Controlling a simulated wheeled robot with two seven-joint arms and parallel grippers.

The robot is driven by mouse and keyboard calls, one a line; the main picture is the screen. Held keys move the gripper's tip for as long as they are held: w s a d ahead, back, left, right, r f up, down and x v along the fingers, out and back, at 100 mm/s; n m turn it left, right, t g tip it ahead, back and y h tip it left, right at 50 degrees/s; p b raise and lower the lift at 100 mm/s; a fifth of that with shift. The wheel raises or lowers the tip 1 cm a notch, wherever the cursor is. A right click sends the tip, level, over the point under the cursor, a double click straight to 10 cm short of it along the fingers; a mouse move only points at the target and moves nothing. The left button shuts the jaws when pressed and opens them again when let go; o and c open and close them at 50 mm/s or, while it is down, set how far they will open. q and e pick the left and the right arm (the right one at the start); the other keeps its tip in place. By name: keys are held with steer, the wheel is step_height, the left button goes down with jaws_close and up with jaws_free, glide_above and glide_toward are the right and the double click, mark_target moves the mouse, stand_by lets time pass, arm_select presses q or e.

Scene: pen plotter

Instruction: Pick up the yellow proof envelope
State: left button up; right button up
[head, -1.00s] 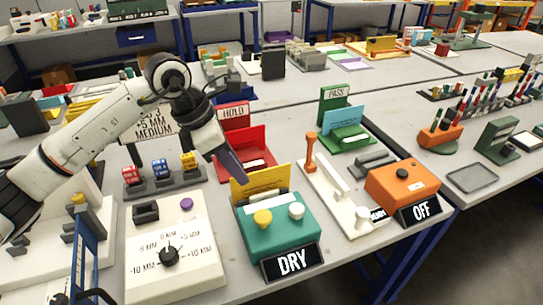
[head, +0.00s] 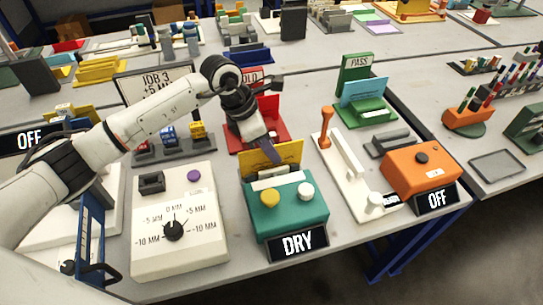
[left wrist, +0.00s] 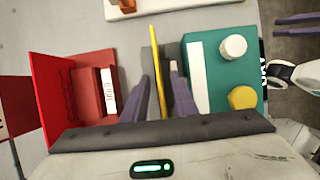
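The yellow proof envelope (head: 284,154) stands upright in a slot at the back of the teal DRY box (head: 290,208). My left gripper (head: 268,150) is over it from behind. In the left wrist view the envelope (left wrist: 156,65) shows edge-on as a thin yellow strip between the two purple fingers of my left gripper (left wrist: 158,88). A gap shows on each side of the strip, so the fingers are open around it. Two parted purple fingers of my right gripper (left wrist: 296,25) show at the right edge of the left wrist view, empty.
A red HOLD tray (head: 270,112) stands just behind the envelope. A white dial box (head: 178,240) is to the left. A white lever base (head: 345,170) and an orange OFF box (head: 422,172) are to the right. A green PASS stand (head: 355,70) is farther back.

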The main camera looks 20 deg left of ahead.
arm_select(q)
steer(key=shift+w+d+f, duration=0.1)
steer(key=shift+f, duration=0.25)
jaws_close()
